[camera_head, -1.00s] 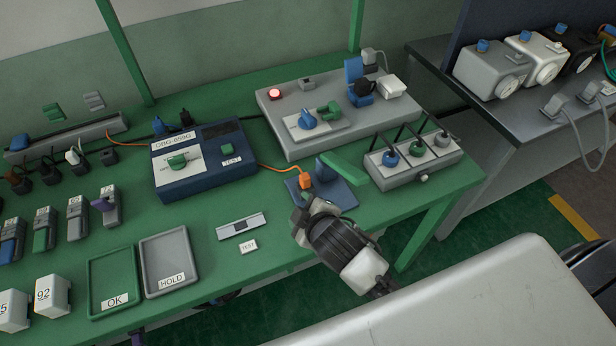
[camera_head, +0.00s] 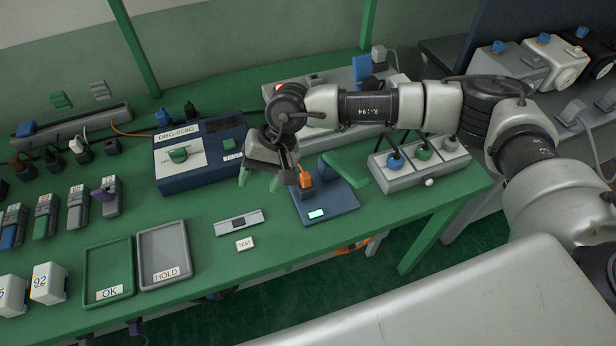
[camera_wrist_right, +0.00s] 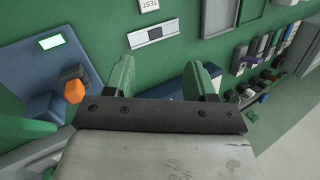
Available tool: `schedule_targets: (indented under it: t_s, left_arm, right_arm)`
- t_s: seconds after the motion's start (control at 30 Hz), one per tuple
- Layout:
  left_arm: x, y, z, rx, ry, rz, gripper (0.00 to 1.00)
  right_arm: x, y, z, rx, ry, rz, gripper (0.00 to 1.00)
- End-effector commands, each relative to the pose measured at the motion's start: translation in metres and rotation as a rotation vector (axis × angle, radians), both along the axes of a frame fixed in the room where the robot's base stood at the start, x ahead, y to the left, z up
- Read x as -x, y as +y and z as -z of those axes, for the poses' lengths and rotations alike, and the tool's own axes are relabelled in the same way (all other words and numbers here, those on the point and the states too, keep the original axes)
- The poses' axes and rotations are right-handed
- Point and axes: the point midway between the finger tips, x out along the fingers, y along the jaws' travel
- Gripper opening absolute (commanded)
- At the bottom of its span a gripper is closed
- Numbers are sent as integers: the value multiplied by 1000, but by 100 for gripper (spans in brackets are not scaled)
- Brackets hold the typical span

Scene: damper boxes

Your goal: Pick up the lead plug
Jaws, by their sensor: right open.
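The orange lead plug (camera_head: 306,181) sits upright at a dark socket on a blue stand (camera_head: 337,204) with a green lever (camera_head: 345,173). In the right wrist view the orange plug (camera_wrist_right: 74,91) is at the left, outside the jaws. My right gripper (camera_head: 259,180) is open, its green fingers pointing down just left of the plug and apart from it. In the wrist view nothing is between its fingers (camera_wrist_right: 162,78). The plug's lead is mostly hidden behind my gripper. My left gripper is not in view.
A blue tester box (camera_head: 200,153) stands behind and left of my gripper. A grey box with three knobs (camera_head: 420,165) is to the right. Green OK (camera_head: 108,270) and grey HOLD (camera_head: 163,252) trays lie at the front left. The bench between is mostly clear.

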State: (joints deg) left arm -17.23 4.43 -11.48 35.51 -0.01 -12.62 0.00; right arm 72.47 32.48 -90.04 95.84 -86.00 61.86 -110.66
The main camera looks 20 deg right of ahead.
Motion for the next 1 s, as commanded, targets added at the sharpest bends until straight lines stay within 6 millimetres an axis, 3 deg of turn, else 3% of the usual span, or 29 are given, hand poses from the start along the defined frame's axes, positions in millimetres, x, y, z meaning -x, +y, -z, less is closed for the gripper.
schedule_targets:
  t_s: [0.03,0.1,0.2,0.27,0.6,0.73,1.0]
  left_arm:
    - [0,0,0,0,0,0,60]
    - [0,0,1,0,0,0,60]
    - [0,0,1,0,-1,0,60]
    - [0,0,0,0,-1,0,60]
    - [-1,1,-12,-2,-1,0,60]
    - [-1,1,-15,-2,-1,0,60]
    - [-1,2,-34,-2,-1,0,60]
  right_arm:
    - [-17,-30,-3,127,-71,-62,55]
    - [-31,-65,-5,275,-128,-137,55]
    - [-43,-96,-12,404,-166,-201,55]
    - [-46,-105,-12,442,-173,-219,55]
    - [-47,-107,34,454,-173,-225,55]
    - [-46,-107,43,453,-173,-226,55]
    - [-42,-104,79,452,-172,-226,55]
